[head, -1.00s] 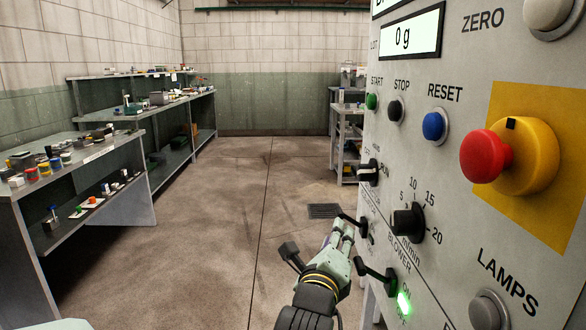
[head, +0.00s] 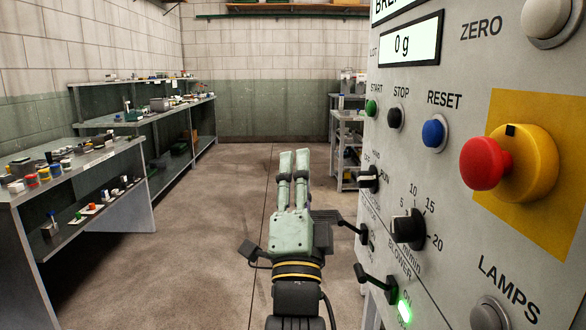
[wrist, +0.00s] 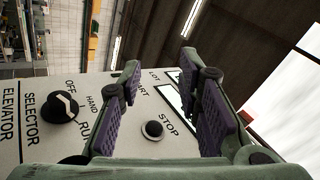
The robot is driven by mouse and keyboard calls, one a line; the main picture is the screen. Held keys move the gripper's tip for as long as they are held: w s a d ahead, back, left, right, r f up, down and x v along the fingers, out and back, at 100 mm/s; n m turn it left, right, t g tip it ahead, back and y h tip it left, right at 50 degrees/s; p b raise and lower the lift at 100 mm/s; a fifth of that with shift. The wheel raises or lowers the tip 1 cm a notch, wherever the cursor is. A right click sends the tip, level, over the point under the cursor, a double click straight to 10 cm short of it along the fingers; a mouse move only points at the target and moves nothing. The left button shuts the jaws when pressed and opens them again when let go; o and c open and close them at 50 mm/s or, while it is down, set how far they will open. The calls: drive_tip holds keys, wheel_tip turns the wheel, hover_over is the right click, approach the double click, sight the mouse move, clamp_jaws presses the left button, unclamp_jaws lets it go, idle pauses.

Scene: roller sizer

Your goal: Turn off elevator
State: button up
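The grey control panel (head: 455,90) fills the right of the head view. An upper black lever (head: 352,229) sticks out below the selector knob (head: 368,179), close to small lettering. A lower black lever (head: 374,279) is by the BLOWER label, with a lit green lamp (head: 404,311) under it. My gripper (head: 294,157) is left of the panel and apart from both levers, fingers pointing away from the camera. In the wrist view my gripper (wrist: 160,62) is open and empty. That view shows the selector knob (wrist: 62,107) and the word ELEVATOR beside SELECTOR; no lever is visible there.
A red emergency button (head: 487,163) on a yellow housing protrudes at right. A dial (head: 408,229) sits right of the levers. Benches with small items (head: 75,175) line the left wall, and a grey shelf (head: 347,145) stands behind. The floor between is clear.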

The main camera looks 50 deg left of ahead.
drive_tip(key=shift+s+d+r+n+y, duration=0.2)
drive_tip(key=shift+s+r+n+y, duration=0.55)
drive_tip(key=shift+n, duration=0.25)
